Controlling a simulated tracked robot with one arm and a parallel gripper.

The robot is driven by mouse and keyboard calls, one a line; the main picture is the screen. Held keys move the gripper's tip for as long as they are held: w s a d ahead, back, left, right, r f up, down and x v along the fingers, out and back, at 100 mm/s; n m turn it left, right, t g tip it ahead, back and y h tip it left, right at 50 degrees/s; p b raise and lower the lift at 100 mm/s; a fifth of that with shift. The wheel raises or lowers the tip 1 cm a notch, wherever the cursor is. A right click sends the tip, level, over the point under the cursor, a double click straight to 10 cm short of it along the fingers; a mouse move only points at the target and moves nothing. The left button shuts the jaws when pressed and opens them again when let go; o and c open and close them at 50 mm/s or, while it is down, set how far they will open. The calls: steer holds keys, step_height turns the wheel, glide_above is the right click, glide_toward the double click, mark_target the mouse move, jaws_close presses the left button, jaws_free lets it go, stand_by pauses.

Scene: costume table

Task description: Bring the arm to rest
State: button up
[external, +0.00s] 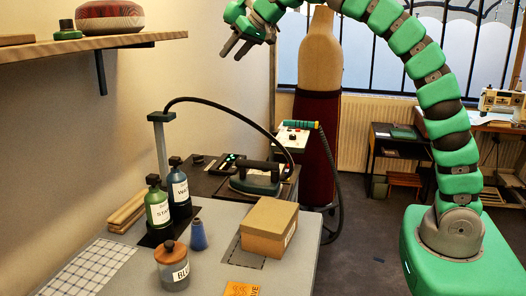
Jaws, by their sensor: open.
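My gripper (243,43) hangs at the end of my green arm, high above the table near the top of the external view. Its two dark fingers point down to the left and are apart, with nothing between them. My arm rises from its green base at the right and arches over to the left. The gripper is in the air and appears to touch nothing. The upper part of the arch is cut off by the picture's top edge.
A shelf (90,42) juts out at upper left. A dress form (319,110) stands behind.

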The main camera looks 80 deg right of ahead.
steer(key=s+a+r+n+t+b, duration=0.1)
steer(key=s+a+r+n+t, duration=0.25)
steer(key=s+a+r, duration=0.55)
steer(key=s+a+r+n+t+b, duration=0.15)
steer(key=s+a+r+t, duration=0.25)
steer(key=s+a+r, duration=0.55)
step_height(320, 180, down, 30)
steer(key=s+d+b, duration=0.1)
steer(key=d+b, duration=0.1)
steer(key=b, duration=2.4)
steer(key=shift+s+r+y+b, duration=0.15)
steer(key=shift+s+y+b, duration=0.2)
steer(key=shift+y, duration=0.05)
steer(key=shift+g, duration=0.25)
